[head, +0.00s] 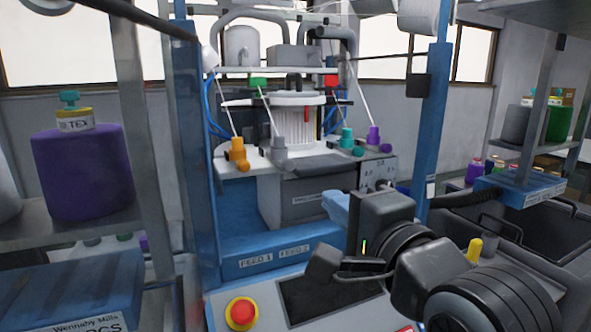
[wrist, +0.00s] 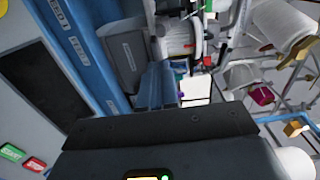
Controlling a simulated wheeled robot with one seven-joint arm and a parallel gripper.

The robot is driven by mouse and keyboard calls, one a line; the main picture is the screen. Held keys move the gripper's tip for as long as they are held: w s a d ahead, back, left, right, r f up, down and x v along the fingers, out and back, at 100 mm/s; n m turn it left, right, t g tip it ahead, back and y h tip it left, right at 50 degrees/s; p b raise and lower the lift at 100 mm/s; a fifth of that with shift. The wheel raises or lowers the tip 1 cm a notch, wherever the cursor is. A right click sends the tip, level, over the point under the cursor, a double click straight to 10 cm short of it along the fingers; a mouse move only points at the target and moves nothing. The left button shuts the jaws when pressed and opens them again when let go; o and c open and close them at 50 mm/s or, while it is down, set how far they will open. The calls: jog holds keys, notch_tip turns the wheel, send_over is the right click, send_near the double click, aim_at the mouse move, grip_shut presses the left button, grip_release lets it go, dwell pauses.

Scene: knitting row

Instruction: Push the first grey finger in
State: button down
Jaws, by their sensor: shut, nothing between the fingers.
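A knitting machine stands ahead in the head view, with a row of coloured fingers along its front. A grey finger (head: 278,148) stands between an orange finger (head: 238,154) on the left and teal (head: 347,138) and purple (head: 375,138) fingers on the right. My gripper (head: 332,204) has light blue fingers, shut and empty, in front of and below the row, to the right of the grey finger and apart from it. In the wrist view the shut blue fingers (wrist: 162,85) point towards the machine. I cannot make out the grey finger clearly there.
A blue upright (head: 436,120) stands right of the machine and a shelf with a purple yarn cone (head: 83,172) stands left. A red emergency button (head: 241,313) is on the front panel. Thin yarn strands run up from the fingers. The space before the grey finger looks clear.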

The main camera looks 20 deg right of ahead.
jog(key=shift+w+b, duration=0.6)
jog(key=shift+b, duration=0.95)
jog(key=b, duration=0.2)
send_near(291, 165)
jog(key=w, duration=0.6)
jog(key=shift+f, duration=0.15)
jog(key=shift+w, duration=0.4)
jog(key=w, duration=0.3)
jog(key=shift+w, duration=0.2)
